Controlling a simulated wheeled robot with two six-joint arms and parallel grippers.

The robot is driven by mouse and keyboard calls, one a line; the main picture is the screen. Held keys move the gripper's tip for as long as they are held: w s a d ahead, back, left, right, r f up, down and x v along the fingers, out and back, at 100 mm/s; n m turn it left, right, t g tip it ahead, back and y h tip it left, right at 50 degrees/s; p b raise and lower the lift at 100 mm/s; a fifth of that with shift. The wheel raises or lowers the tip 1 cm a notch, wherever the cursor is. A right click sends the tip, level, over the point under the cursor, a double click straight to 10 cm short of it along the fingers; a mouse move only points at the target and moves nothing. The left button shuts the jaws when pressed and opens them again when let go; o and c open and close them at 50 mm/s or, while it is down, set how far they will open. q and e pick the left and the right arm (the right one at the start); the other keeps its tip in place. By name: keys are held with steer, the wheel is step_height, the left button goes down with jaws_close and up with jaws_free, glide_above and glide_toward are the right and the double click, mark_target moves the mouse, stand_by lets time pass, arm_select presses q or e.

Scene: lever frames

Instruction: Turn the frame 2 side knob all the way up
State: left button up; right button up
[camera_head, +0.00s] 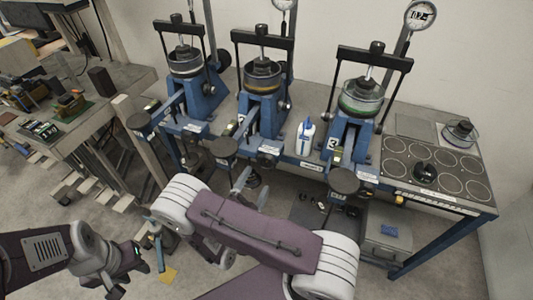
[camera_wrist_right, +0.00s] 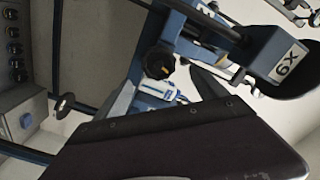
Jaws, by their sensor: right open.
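Frame 2 (camera_head: 262,78) looks to be the middle of three blue lever frames on the bench in the head view. A small dark knob (camera_head: 284,104) shows on its right side. In the right wrist view a black lobed knob (camera_wrist_right: 158,62) sits on a blue frame part; I cannot tell which frame it belongs to. My right gripper (camera_head: 250,190) is open and empty, low in front of the bench and below the middle frame, apart from the knob. My left gripper (camera_head: 128,268) is at the lower left, away from the frames; its fingers are unclear.
Frame 1 (camera_head: 184,65) stands to the left and frame 3 (camera_head: 360,100) to the right. A white bottle (camera_head: 305,138) stands between the middle and right frames. Round dark pads (camera_head: 343,181) jut out from the bench front. A tray with round rings (camera_head: 450,184) lies at right.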

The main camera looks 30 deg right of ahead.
mark_target(266, 165)
steer(key=x, duration=0.3)
steer(key=b+x, duration=0.1)
steer(key=x, duration=0.2)
steer(key=b+x, duration=0.1)
steer(key=x, duration=0.2)
steer(key=shift+w+d+f, duration=0.15)
steer(key=shift+d+f, duration=0.05)
steer(key=shift+f, duration=0.05)
steer(key=shift+w+d, duration=0.1)
steer(key=shift+w, duration=0.05)
steer(key=shift+c, duration=1.2)
steer(key=c, duration=1.5)
steer(key=shift+d, duration=0.1)
jaws_close()
